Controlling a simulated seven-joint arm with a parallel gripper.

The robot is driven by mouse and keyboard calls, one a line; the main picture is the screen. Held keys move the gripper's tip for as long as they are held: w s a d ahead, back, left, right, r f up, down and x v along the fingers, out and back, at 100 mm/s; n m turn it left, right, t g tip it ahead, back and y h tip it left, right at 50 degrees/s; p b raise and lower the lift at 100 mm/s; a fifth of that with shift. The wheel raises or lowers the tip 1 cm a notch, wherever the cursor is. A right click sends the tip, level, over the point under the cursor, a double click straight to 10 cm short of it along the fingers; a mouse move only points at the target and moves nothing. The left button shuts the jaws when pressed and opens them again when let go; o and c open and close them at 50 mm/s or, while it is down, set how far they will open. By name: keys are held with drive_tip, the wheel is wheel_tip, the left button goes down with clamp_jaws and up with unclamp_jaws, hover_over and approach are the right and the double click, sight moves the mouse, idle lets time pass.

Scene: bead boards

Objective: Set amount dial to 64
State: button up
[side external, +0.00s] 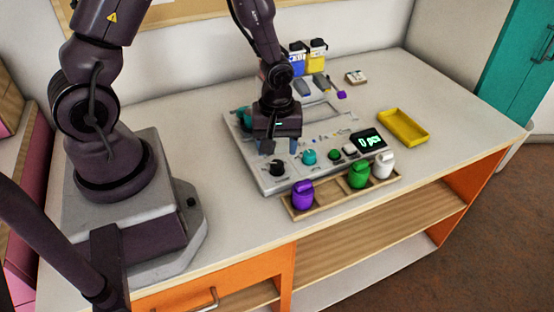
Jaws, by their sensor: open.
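A light grey machine panel (262,176) lies on the white table, with several controls along its front. A black knob (277,167) is at the front left and a teal knob (309,157) is to its right. Which of them is the amount dial I cannot tell, and no setting marks are readable. A dark display (368,141) on the panel reads "0 pcs" in green. My gripper (278,146) points down over the panel's left part, above and behind the black knob. It is open, with nothing seen between its fingers, and it hides part of the panel.
A wooden rack (333,197) in front of the panel holds purple (302,195), green (359,175) and white (383,165) jars. A yellow tray (403,127) is to the right. Blue (297,58) and yellow (316,56) containers stand behind. The table's right end is clear.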

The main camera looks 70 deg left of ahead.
sight(277, 163)
drive_tip(key=shift+f, duration=2.45)
drive_tip(key=c, duration=0.9)
